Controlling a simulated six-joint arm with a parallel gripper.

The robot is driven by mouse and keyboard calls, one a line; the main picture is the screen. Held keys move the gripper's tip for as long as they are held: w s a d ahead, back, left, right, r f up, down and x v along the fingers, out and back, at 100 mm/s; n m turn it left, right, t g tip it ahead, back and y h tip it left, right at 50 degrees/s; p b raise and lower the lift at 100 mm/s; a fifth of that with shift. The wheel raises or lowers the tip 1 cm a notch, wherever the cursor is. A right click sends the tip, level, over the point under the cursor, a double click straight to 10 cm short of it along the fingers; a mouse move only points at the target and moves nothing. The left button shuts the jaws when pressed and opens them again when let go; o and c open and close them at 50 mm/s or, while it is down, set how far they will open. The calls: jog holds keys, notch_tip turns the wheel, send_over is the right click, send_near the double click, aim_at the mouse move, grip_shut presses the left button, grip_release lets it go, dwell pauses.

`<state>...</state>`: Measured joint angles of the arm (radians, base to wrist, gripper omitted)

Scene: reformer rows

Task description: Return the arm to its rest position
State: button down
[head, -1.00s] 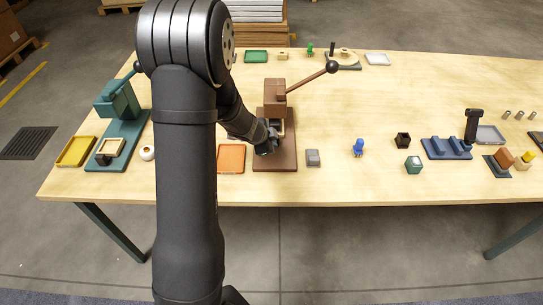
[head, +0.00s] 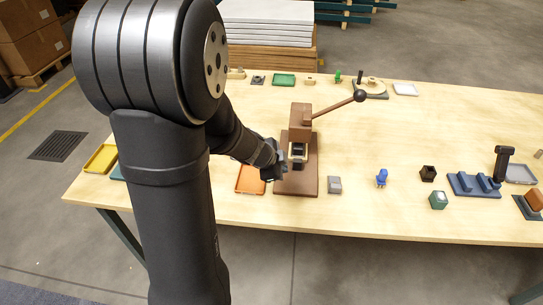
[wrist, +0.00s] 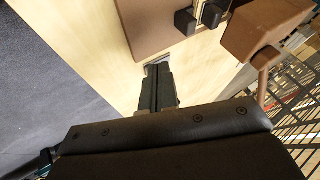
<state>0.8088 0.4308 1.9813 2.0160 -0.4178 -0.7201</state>
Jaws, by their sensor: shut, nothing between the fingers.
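My gripper (head: 272,173) is in the head view at the left edge of the brown press's base. In the wrist view my gripper (wrist: 157,84) has its dark fingers together, with nothing seen between them. The brown press (head: 301,122) stands upright with its long lever raised to the right. A dark piece (head: 298,151) sits under its head, in or near a pale frame. The wrist view shows the press's base (wrist: 150,30) beyond the fingertips, two dark blocks (wrist: 186,21) and the brown head (wrist: 262,32). My arm hides the table's left part.
An orange tray (head: 250,180) lies close left of the press, partly behind my gripper. A grey block (head: 334,185) and a blue figure (head: 382,178) stand to the right. A yellow tray (head: 101,158) is at far left.

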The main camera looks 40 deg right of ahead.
dwell(0.4)
send_near(300, 170)
jog(key=s+f, duration=0.2)
jog(key=f, duration=0.1)
jog(key=shift+s+a, duration=0.15)
jog(key=shift+w+d+f, duration=0.15)
jog(key=shift+w+d, duration=0.6)
jog(key=shift+d, duration=0.1)
jog(key=shift+w+d, duration=0.55)
jog(key=shift+s+a, duration=0.15)
